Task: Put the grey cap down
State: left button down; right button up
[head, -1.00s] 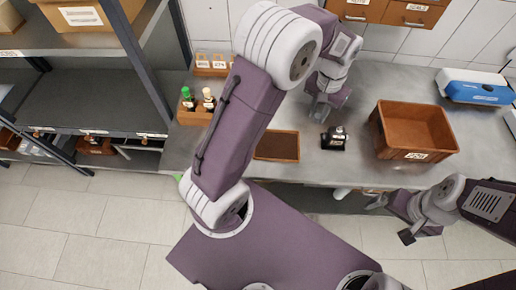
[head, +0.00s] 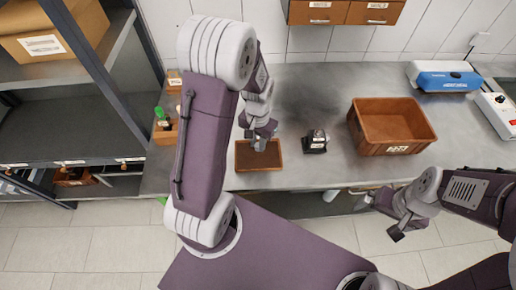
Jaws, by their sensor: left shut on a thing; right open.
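My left gripper (head: 259,142) points down over the shallow brown tray (head: 257,167) on the steel bench. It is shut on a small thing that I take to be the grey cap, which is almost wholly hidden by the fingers. I cannot tell whether the cap touches the tray. My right gripper (head: 379,217) is open and empty, in front of the bench's front edge on the right.
A small black device (head: 315,141) stands right of the tray, with a large brown bin (head: 391,126) further right. A blue-and-white machine (head: 445,76) is at the back right. A wooden rack with bottles (head: 165,130) is left, partly behind my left arm.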

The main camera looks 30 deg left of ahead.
aim_at(258, 145)
pick_arm(q)
notch_tip(258, 145, down, 3)
jog(key=shift+s+f, duration=0.1)
jog(key=shift+s, duration=0.05)
jog(key=shift+w+f, duration=0.2)
jog(key=shift+f, duration=0.25)
jog(key=shift+s+f, duration=0.1)
jog(key=c, duration=1.3)
grip_release()
jog(key=shift+o, duration=0.2)
notch_tip(258, 145, up, 12)
jog(key=shift+r+p, duration=0.2)
jog(key=shift+p, duration=0.3)
jog(key=s+d+f+t, duration=0.1)
jog(key=s+d, duration=0.3)
jog(key=s, duration=0.4)
jog(key=shift+d+f+n, duration=0.3)
jog(key=shift+d+f, duration=0.1)
